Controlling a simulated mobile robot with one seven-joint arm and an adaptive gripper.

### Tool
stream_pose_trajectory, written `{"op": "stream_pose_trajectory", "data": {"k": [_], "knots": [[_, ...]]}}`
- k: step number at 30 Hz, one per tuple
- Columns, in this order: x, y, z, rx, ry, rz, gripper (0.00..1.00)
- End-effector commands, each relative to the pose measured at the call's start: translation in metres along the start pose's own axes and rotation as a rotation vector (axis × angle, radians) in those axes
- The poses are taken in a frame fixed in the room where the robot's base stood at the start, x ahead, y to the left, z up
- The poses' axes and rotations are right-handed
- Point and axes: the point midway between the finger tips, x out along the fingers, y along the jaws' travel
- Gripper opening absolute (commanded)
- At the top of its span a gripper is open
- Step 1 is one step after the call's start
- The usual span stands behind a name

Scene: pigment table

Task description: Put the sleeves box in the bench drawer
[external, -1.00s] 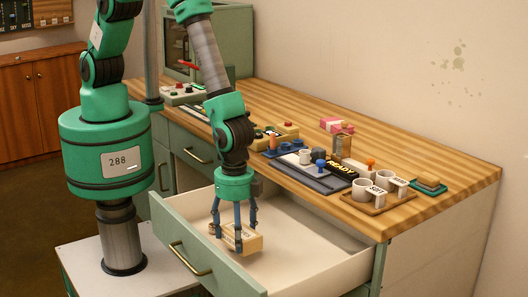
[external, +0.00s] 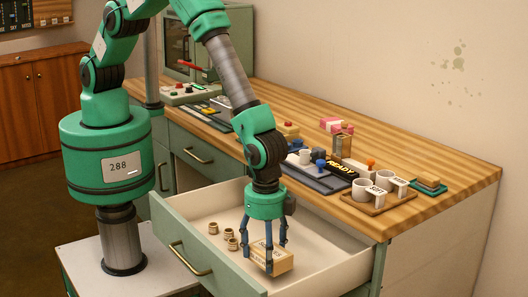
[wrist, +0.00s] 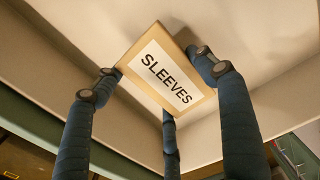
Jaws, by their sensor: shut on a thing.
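The sleeves box (external: 268,260) is a small tan box with a white label; its label reads SLEEVES in the wrist view (wrist: 166,78). My gripper (external: 266,250) has its blue fingers around the box and is shut on it. The box is inside the open bench drawer (external: 340,236), toward the right part and near the front wall. I cannot tell whether the box touches the drawer floor. The box sits tilted in the wrist view, between the fingers (wrist: 160,85).
Several small tan ringed pieces (external: 231,238) lie in the drawer left of my gripper. The wooden bench top (external: 440,165) above holds a tray with white cups (external: 364,189), a dark READY sign (external: 341,171) and stamps. The drawer's back right floor is clear.

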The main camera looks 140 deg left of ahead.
Motion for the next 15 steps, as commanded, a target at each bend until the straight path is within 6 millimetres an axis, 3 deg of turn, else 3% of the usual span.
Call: {"op": "stream_pose_trajectory", "data": {"k": [15], "knots": [[0.036, 0.000, 0.000, 0.000, 0.000, 0.000, 0.41]]}}
